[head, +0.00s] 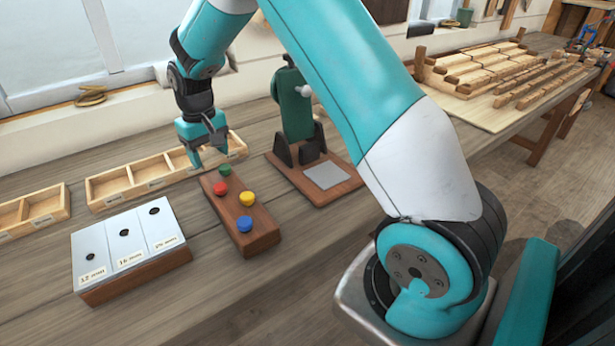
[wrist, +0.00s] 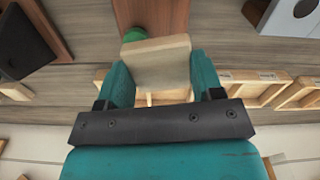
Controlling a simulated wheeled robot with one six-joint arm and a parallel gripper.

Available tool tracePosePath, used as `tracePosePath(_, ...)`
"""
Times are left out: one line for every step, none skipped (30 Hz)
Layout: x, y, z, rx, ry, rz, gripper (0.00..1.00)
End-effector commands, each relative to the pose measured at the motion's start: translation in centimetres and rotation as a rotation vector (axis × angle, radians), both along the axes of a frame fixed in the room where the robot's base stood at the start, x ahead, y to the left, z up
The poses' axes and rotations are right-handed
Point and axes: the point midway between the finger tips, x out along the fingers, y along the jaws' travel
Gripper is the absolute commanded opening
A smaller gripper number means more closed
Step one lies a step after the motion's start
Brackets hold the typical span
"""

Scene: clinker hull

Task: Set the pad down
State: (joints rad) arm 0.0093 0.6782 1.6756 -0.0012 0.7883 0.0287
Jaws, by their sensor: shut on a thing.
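The pad (wrist: 162,66) is a pale beige, squarish piece between the two teal fingers of my gripper (wrist: 161,82) in the wrist view. My gripper is shut on it. In the head view my gripper (head: 206,156) points down above the divided wooden tray (head: 137,189), behind the far end of the brown board with coloured knobs (head: 231,208). I cannot make out the pad clearly in the head view. In the wrist view it partly hides the tray and a green knob (wrist: 133,35). I cannot tell how high it is above the tray.
A green press (head: 294,105) with a light grey plate (head: 326,175) on its base stands right of my gripper. A block with grey labelled plates (head: 126,240) is at front left. Another divided tray (head: 32,210) lies far left. Bare bench shows front centre.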

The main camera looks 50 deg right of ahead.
Motion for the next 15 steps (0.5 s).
tracePosePath(-0.2,-1.1,0.6,-0.001,-0.002,-0.052,0.38)
tracePosePath(-0.5,-1.9,0.9,-0.001,-0.001,-0.094,0.38)
tracePosePath(-0.8,-3.2,1.5,-0.001,-0.003,-0.160,0.38)
tracePosePath(-1.2,-4.3,2.0,-0.001,-0.004,-0.220,0.38)
tracePosePath(-1.6,-5.4,2.5,-0.001,-0.004,-0.286,0.38)
tracePosePath(-2.3,-7.0,3.3,-0.002,-0.005,-0.386,0.38)
tracePosePath(-2.9,-8.4,4.0,-0.001,-0.005,-0.470,0.38)
tracePosePath(-3.7,-9.7,4.6,-0.001,-0.004,-0.556,0.38)
tracePosePath(-4.7,-11.5,5.5,-0.001,-0.006,-0.676,0.38)
tracePosePath(-5.6,-12.8,6.2,-0.001,-0.006,-0.770,0.38)
tracePosePath(-6.6,-14.1,6.9,-0.001,-0.006,-0.865,0.38)
tracePosePath(-7.9,-15.8,7.8,-0.001,-0.005,-0.993,0.38)
tracePosePath(-9.0,-17.0,8.4,0.000,-0.006,-1.087,0.38)
tracePosePath(-10.0,-18.0,9.0,0.000,-0.006,-1.177,0.38)
tracePosePath(-11.4,-19.3,9.7,0.000,-0.005,-1.292,0.38)
